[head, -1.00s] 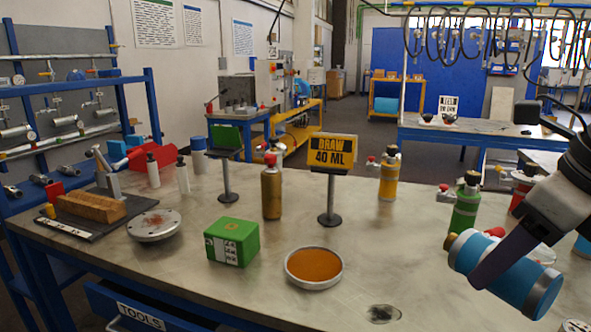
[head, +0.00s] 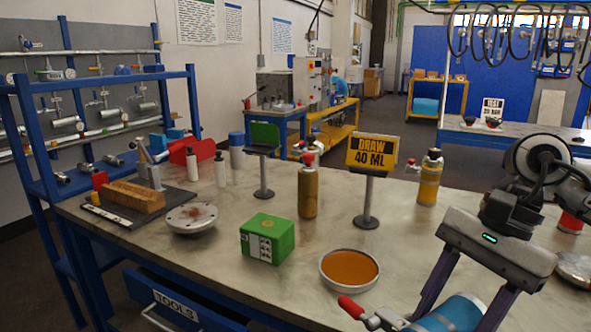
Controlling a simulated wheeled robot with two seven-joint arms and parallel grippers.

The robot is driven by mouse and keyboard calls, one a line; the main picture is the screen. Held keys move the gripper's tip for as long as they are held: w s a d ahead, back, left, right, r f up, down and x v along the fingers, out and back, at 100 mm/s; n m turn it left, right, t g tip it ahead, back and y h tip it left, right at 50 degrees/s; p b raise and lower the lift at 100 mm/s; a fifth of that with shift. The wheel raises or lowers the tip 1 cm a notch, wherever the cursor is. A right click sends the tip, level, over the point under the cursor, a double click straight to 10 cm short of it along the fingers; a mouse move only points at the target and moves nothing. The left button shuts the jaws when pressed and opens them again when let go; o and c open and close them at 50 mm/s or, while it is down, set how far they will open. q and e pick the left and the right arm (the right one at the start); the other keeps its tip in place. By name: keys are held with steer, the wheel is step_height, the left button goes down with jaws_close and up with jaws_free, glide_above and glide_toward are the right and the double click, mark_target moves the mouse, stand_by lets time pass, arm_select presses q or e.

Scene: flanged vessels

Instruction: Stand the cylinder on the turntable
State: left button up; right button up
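The light-blue cylinder (head: 452,313) is in my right gripper (head: 460,320) at the bottom right of the head view. The two dark fingers reach down on either side of it. It lies tilted, near horizontal, with its red-handled valve (head: 352,308) pointing left; its lower part is cut off by the frame edge. A round grey metal disc (head: 191,218) with a reddish mark lies on the table at left, and looks like the turntable, though I cannot be sure. It is bare and far left of the gripper. My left gripper is not in view.
An orange-filled round dish (head: 349,268) lies just left of the held cylinder. A green box (head: 267,239), a brown cylinder (head: 308,192) and the DRAW 40 ML sign (head: 371,154) stand nearby. A wooden block (head: 133,196) lies beside the disc. A yellow cylinder (head: 429,180) stands behind.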

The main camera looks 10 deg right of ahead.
mark_target(406, 328)
steer(key=a+n+g, duration=0.1)
steer(key=a+n, duration=0.1)
steer(key=n, duration=0.1)
steer(key=a+f+n+g+h, duration=0.1)
steer(key=a+n, duration=0.1)
steer(key=n, duration=0.1)
steer(key=a+n+g+h, duration=0.1)
steer(key=a+n, duration=0.1)
steer(key=n, duration=0.2)
steer(key=shift+w+f, duration=0.2)
steer(key=shift+w, duration=0.15)
arm_select(q)
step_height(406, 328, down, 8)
steer(key=b, duration=1)
arm_select(e)
step_height(406, 328, down, 11)
steer(key=a+n+h, duration=0.2)
steer(key=n, duration=0.2)
arm_select(q)
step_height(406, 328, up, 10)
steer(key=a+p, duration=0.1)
steer(key=p, duration=1.6)
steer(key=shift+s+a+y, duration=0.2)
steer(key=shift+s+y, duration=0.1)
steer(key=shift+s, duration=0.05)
arm_select(e)
step_height(406, 328, up, 10)
steer(key=shift+f+g, duration=0.25)
steer(key=shift+g, duration=0.15)
steer(key=shift+d+f, duration=0.1)
